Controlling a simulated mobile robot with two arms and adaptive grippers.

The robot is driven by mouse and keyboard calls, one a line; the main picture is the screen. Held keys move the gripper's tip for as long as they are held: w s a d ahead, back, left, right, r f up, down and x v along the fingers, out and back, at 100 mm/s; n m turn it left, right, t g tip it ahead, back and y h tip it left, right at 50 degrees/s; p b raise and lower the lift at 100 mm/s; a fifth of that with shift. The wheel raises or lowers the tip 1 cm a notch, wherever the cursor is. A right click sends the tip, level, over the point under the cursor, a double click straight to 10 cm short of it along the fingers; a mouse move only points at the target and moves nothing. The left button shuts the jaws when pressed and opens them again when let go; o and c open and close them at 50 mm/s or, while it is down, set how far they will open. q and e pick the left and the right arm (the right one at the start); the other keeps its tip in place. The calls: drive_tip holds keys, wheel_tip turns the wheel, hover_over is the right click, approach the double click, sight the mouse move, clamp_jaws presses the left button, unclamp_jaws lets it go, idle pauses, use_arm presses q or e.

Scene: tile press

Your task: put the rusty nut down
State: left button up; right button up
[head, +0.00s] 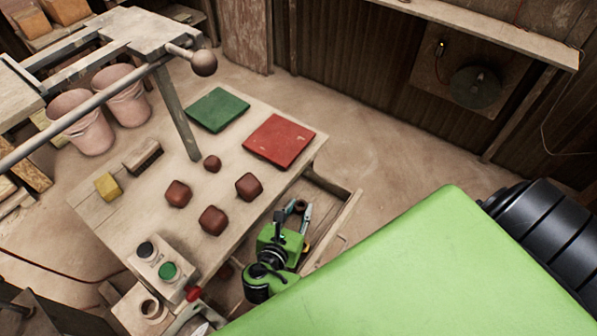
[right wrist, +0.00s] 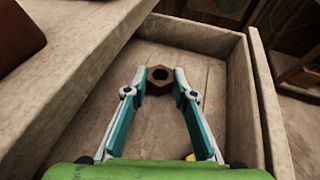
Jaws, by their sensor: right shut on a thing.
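The rusty nut is a brown hexagonal ring with a round hole, seen in the right wrist view (right wrist: 158,89) between the two fingertips and in the head view (head: 300,206). My right gripper (head: 293,217) is shut on it, with the teal and white fingers on either side of it in the right wrist view (right wrist: 159,82). The gripper and nut are over an open wooden drawer (head: 343,222) at the table's right side. The drawer's bare floor shows below the nut in the right wrist view (right wrist: 205,75). My left gripper is not in view.
The wooden table (head: 125,205) holds several red-brown blocks (head: 249,186), a green tile (head: 218,109), a red tile (head: 279,141), a yellow block (head: 107,186) and a button box (head: 157,262). A press lever (head: 204,62) reaches over the table. Pink buckets (head: 82,125) stand behind.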

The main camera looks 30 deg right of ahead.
drive_tip(key=o, duration=1.2)
drive_tip(key=b+v, duration=0.1)
drive_tip(key=v, duration=1.1)
drive_tip(key=shift+r, duration=0.15)
